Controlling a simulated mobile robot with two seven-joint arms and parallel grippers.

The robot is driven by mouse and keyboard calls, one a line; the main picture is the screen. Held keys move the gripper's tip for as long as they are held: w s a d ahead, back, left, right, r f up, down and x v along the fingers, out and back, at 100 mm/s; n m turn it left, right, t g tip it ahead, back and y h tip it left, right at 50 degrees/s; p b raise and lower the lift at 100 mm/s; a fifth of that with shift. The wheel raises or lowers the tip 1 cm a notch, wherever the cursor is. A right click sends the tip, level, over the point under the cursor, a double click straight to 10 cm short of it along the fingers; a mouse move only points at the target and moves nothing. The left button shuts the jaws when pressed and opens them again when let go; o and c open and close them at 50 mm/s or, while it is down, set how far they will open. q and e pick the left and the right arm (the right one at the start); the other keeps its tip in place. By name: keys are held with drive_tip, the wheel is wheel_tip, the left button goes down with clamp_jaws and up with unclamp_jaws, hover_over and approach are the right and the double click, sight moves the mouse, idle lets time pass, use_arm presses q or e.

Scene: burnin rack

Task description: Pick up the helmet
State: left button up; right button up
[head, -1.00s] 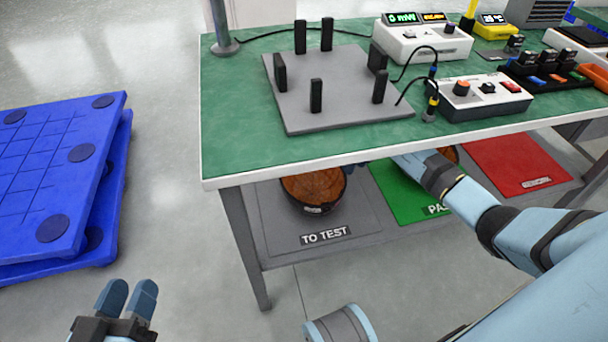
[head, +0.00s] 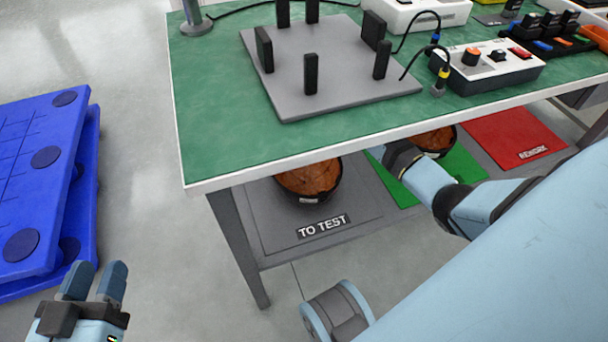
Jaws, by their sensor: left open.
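One helmet (head: 309,180), orange-brown with a dark rim, sits on the grey TO TEST area of the lower shelf, partly hidden by the table edge. A second similar helmet (head: 435,141) is by the green mat, mostly behind the table edge and my right arm. My right arm reaches under the table between the two; its fingers are hidden by the tabletop, so I cannot tell its hold. My left gripper (head: 92,282) is open and empty at the lower left, over the floor, well away from both helmets.
The green tabletop (head: 215,130) overhangs the shelf. On it stand a grey plate (head: 340,85) with black posts and a switch box (head: 490,65) with cables. A red REWORK mat (head: 515,140) lies on the right of the shelf. Blue pallets (head: 45,180) stand at left.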

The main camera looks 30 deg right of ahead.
drive_tip(key=shift+f, duration=0.1)
clamp_jaws()
idle(0.4)
